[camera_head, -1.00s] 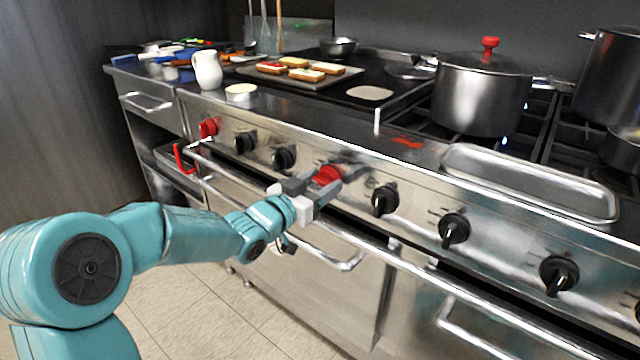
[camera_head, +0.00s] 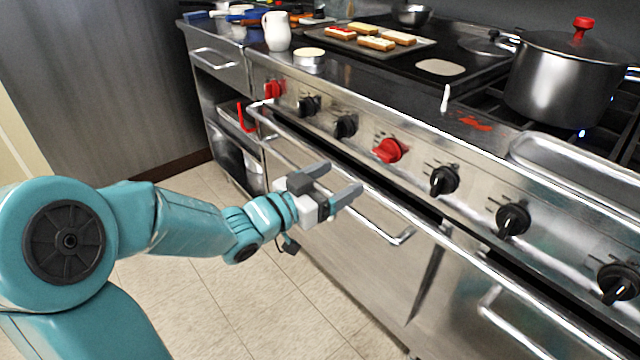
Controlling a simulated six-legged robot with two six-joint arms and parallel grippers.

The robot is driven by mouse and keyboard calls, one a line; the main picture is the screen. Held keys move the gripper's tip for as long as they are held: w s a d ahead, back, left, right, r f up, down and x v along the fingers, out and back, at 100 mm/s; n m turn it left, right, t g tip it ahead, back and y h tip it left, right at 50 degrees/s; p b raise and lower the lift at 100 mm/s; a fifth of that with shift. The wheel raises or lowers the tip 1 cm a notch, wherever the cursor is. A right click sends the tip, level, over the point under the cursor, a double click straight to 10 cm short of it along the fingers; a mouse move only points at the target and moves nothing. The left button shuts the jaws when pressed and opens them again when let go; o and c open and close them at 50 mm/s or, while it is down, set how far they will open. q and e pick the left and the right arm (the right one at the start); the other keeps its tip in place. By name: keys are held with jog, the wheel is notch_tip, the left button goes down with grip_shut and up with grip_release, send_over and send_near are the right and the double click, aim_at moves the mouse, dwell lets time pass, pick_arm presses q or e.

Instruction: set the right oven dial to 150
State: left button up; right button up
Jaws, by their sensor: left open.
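The right red oven dial (camera_head: 388,150) is on the steel front panel, in a row of black knobs. Its grip looks tilted, with one end toward the lower left; its scale marks are too small to read. A second red dial (camera_head: 274,89) sits at the left end of the panel. My left gripper (camera_head: 341,178) is open and empty, in front of the oven, to the left of and below the right red dial, and apart from it. My right gripper is not in view.
Black knobs (camera_head: 444,180) flank the right red dial. A long steel rail (camera_head: 400,212) runs below the panel, with an oven handle (camera_head: 385,230) under it. A pot (camera_head: 562,85) and a steel tray (camera_head: 570,160) stand on top. The tiled floor (camera_head: 240,300) is clear.

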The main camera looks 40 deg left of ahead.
pick_arm(q)
jog(key=s, duration=0.3)
jog(key=shift+s+a, duration=0.15)
jog(key=shift+s, duration=0.25)
